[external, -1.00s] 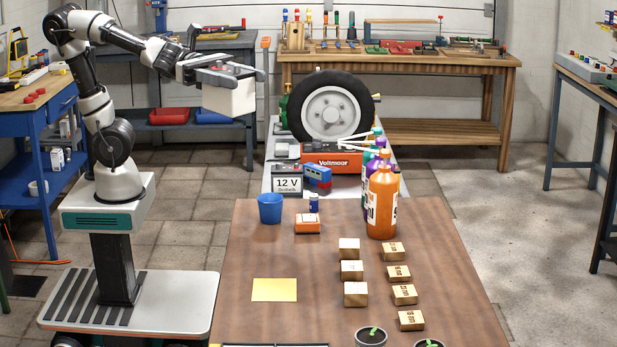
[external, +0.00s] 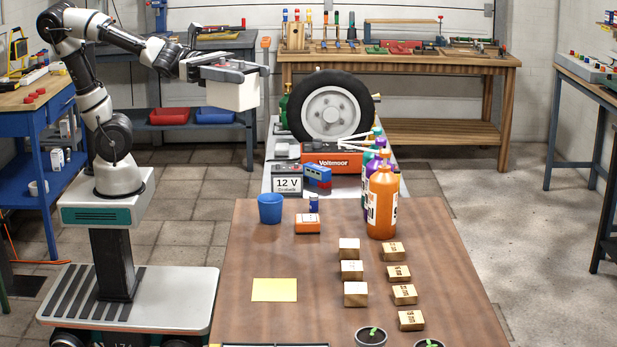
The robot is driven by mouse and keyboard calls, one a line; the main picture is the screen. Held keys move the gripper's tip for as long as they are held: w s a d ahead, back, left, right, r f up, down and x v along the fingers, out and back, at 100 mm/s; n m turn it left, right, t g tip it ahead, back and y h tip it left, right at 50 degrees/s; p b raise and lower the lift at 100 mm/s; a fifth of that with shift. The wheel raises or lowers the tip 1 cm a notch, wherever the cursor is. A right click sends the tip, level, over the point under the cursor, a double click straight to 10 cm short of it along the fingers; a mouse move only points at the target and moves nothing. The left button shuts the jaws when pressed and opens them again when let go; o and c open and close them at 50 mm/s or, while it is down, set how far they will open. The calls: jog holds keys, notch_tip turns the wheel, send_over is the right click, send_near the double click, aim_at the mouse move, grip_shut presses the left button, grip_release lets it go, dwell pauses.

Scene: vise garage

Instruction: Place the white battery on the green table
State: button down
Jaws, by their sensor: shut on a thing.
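My gripper (external: 240,70) is up in the air at the upper left of the external view, shut on the white battery (external: 233,95). The battery is a white box with a dark top. It hangs level below the grey jaws, clear of every surface, in front of the dark blue-grey bench (external: 190,46). No tabletop in view is clearly green.
A brown table (external: 325,240) in front holds a blue cup (external: 270,208), bottles and small blocks. Behind it, a grey table (external: 268,150) holds a 12 V battery (external: 288,182) and a wheel (external: 332,110). A blue workbench (external: 45,115) stands at left. A wooden bench (external: 400,62) stands behind.

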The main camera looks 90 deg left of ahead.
jog(key=w+a+f+m+g+h+p, duration=0.1)
jog(key=w+a+f+p, duration=0.8)
jog(key=w+a, duration=0.6)
jog(key=s+a+f+n+t+y+p, duration=0.1)
jog(key=s+a+f+y+p, duration=0.1)
jog(key=a+f, duration=0.4)
jog(key=s+a+f+n+t+y+p, duration=0.1)
jog(key=s+a+f+n+t+p, duration=0.1)
jog(key=s+a+f+p, duration=0.3)
jog(key=shift+s+a+f+y, duration=0.45)
jog(key=shift+a+f, duration=0.55)
jog(key=shift+a, duration=0.6)
